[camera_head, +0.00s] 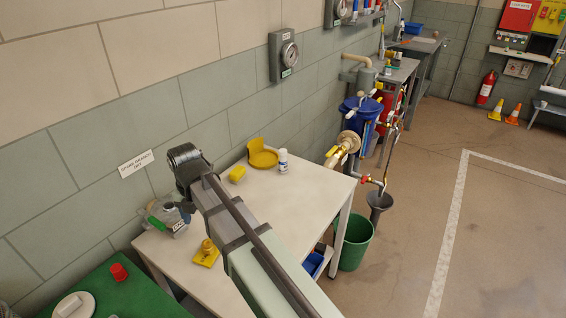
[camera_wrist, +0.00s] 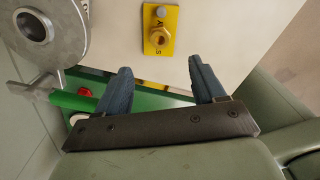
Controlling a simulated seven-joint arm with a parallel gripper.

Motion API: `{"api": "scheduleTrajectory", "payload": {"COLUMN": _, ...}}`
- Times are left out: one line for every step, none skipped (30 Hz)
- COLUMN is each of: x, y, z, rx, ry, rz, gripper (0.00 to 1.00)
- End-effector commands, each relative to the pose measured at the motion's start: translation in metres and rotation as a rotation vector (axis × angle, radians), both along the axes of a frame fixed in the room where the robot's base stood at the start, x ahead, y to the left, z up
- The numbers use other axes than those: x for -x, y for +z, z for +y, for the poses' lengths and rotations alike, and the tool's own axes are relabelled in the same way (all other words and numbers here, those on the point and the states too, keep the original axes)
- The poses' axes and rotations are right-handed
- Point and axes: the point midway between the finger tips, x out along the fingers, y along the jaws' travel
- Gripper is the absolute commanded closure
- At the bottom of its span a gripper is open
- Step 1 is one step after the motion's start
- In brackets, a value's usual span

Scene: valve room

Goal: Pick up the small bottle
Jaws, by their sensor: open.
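The bottle does not show in the wrist view. My gripper (camera_wrist: 160,66) is open, with its two blue-grey fingers apart and nothing between them. In the head view my arm reaches across the table, and the gripper end is on its left side, well left of the bottle and partly hidden by my arm.
A yellow plate with a brass fitting (camera_wrist: 158,38) and a grey valve with a green handle (camera_wrist: 72,101) are near my gripper. The wall borders the table's back.

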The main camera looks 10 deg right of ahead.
Motion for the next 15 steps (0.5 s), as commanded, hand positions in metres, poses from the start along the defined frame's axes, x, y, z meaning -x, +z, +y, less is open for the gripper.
{"api": "scheduleTrajectory", "payload": {"x": 0.0, "y": 0.0, "z": 0.0, "rx": 0.0, "ry": 0.0, "rz": 0.0, "gripper": 0.27}}
{"api": "scheduleTrajectory", "payload": {"x": 0.0, "y": 0.0, "z": 0.0, "rx": 0.0, "ry": 0.0, "rz": 0.0, "gripper": 0.27}}
{"api": "scheduleTrajectory", "payload": {"x": 0.0, "y": 0.0, "z": 0.0, "rx": 0.0, "ry": 0.0, "rz": 0.0, "gripper": 0.27}}
{"api": "scheduleTrajectory", "payload": {"x": 0.0, "y": 0.0, "z": 0.0, "rx": 0.0, "ry": 0.0, "rz": 0.0, "gripper": 0.27}}
{"api": "scheduleTrajectory", "payload": {"x": 0.0, "y": 0.0, "z": 0.0, "rx": 0.0, "ry": 0.0, "rz": 0.0, "gripper": 0.27}}
{"api": "scheduleTrajectory", "payload": {"x": 0.0, "y": 0.0, "z": 0.0, "rx": 0.0, "ry": 0.0, "rz": 0.0, "gripper": 0.27}}
{"api": "scheduleTrajectory", "payload": {"x": 0.0, "y": 0.0, "z": 0.0, "rx": 0.0, "ry": 0.0, "rz": 0.0, "gripper": 0.27}}
{"api": "scheduleTrajectory", "payload": {"x": 0.0, "y": 0.0, "z": -0.001, "rx": 0.0, "ry": -0.001, "rz": 0.0, "gripper": 0.27}}
{"api": "scheduleTrajectory", "payload": {"x": -0.001, "y": 0.0, "z": -0.002, "rx": 0.0, "ry": -0.004, "rz": 0.0, "gripper": 0.27}}
{"api": "scheduleTrajectory", "payload": {"x": -0.002, "y": 0.0, "z": -0.004, "rx": 0.0, "ry": -0.008, "rz": 0.0, "gripper": 0.27}}
{"api": "scheduleTrajectory", "payload": {"x": -0.004, "y": 0.0, "z": -0.007, "rx": 0.0, "ry": -0.013, "rz": 0.0, "gripper": 0.27}}
{"api": "scheduleTrajectory", "payload": {"x": -0.006, "y": 0.0, "z": -0.013, "rx": 0.0, "ry": -0.023, "rz": 0.0, "gripper": 0.27}}
{"api": "scheduleTrajectory", "payload": {"x": -0.009, "y": 0.0, "z": -0.019, "rx": 0.0, "ry": -0.033, "rz": 0.0, "gripper": 0.27}}
{"api": "scheduleTrajectory", "payload": {"x": -0.012, "y": 0.0, "z": -0.026, "rx": 0.0, "ry": -0.046, "rz": 0.0, "gripper": 0.27}}
{"api": "scheduleTrajectory", "payload": {"x": -0.017, "y": 0.0, "z": -0.036, "rx": 0.0, "ry": -0.064, "rz": 0.0, "gripper": 0.27}}
